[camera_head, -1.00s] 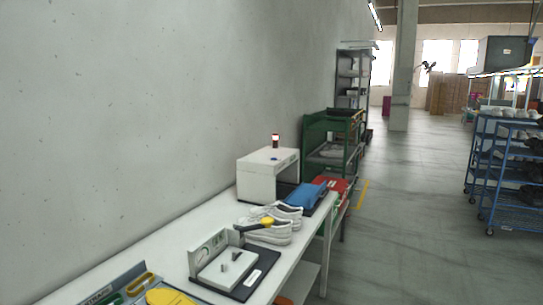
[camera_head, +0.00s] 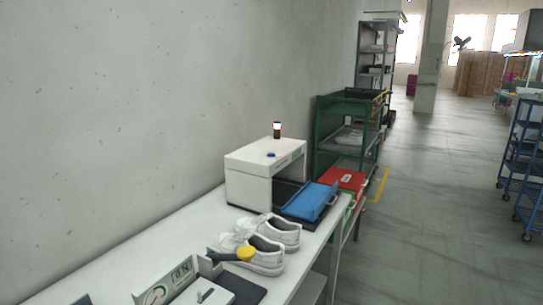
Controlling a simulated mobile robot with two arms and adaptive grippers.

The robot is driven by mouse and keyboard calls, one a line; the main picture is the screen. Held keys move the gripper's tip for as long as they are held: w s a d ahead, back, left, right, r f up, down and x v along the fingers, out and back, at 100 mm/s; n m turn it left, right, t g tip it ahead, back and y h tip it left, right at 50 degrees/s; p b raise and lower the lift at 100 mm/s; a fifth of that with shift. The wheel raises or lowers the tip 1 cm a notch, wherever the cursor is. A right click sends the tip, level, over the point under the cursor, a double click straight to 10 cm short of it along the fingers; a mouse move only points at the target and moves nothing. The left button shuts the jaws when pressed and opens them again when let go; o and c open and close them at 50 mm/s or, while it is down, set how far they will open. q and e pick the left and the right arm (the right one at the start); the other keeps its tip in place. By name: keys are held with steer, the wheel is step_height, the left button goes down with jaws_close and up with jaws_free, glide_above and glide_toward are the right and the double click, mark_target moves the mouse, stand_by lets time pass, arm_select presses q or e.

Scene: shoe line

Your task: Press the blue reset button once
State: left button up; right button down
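The blue reset button (camera_head: 271,155) is a small blue disc on top of a white box-shaped machine (camera_head: 248,182). The machine stands at the far end of the long white table (camera_head: 165,232), by the wall. A small dark lamp post with a light band (camera_head: 277,130) rises from the machine's top behind the button. Neither of my grippers shows in the head view.
White shoes (camera_head: 268,232) and a yellow-headed tool (camera_head: 244,254) lie on the table before the machine. A blue tray (camera_head: 312,201) sits at the machine's opening. A gauge fixture (camera_head: 160,287) is nearest. A red bin (camera_head: 345,180) and green rack (camera_head: 329,137) stand beyond.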

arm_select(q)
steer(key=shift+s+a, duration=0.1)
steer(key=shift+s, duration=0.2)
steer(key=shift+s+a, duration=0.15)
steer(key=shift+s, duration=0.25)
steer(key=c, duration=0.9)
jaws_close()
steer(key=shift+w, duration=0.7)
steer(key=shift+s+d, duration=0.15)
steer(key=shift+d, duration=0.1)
